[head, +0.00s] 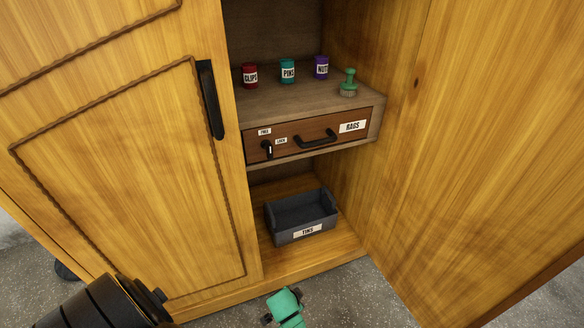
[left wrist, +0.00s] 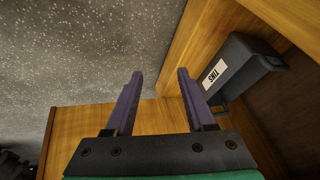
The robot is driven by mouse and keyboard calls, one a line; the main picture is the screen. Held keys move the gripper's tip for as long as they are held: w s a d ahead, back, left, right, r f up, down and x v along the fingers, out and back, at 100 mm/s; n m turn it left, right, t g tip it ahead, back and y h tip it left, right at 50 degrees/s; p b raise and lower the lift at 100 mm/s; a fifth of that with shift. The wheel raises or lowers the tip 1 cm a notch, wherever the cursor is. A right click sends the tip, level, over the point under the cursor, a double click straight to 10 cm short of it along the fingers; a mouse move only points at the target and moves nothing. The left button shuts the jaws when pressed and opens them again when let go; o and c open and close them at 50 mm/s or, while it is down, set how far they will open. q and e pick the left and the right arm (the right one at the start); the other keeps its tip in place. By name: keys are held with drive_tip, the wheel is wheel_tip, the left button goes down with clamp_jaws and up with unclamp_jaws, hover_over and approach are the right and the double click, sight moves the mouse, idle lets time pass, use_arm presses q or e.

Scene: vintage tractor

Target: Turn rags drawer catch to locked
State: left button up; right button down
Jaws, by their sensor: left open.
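The rags drawer (head: 340,137) is a brown drawer front under the cabinet shelf, and it looks closed. It has a black bar handle (head: 315,139) and a RAGS label (head: 352,126). The small black catch (head: 267,149) sits at its left end and looks roughly upright, below the FREE label (head: 264,131). The LOCK label (head: 281,140) is up and right of the catch. My left gripper (left wrist: 157,75) is open and empty, with purple fingers apart. Its green body shows low in front of the cabinet in the head view, well below the drawer. My right gripper is not in view.
A grey TINS bin (head: 301,216) stands on the cabinet floor. Red, teal and purple tins (head: 288,71) and a green brush (head: 348,83) stand on the shelf above the drawer. Wooden doors (head: 130,170) flank the opening. Space before the drawer is clear.

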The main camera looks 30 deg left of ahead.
use_arm(q)
drive_tip(key=w+a+r+n+t+y+b, duration=0.2)
drive_tip(key=w+r+t+y+b, duration=0.25)
drive_tip(key=w+r+b, duration=0.95)
drive_tip(key=w+a+r+n+t+y+b, duration=0.2)
drive_tip(key=w+r+n, duration=0.1)
drive_tip(key=w+r, duration=0.55)
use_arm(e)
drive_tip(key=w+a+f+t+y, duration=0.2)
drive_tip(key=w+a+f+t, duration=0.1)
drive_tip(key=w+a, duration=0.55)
use_arm(q)
drive_tip(key=n+g+y+b, duration=0.2)
drive_tip(key=n+y+b, duration=0.45)
drive_tip(key=n, duration=0.25)
approach(271, 153)
drive_tip(key=shift+t+y, duration=0.25)
drive_tip(key=shift+y, duration=0.15)
drive_tip(key=x, duration=1.1)
drive_tip(key=shift+w+a+f, duration=0.1)
drive_tip(key=shift+a+f, duration=0.2)
drive_tip(key=shift+f, duration=0.05)
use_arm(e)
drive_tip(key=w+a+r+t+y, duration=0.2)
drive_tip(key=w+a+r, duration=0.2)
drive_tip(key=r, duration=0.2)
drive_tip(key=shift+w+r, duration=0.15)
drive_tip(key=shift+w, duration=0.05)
use_arm(q)
drive_tip(key=shift+c, duration=0.3)
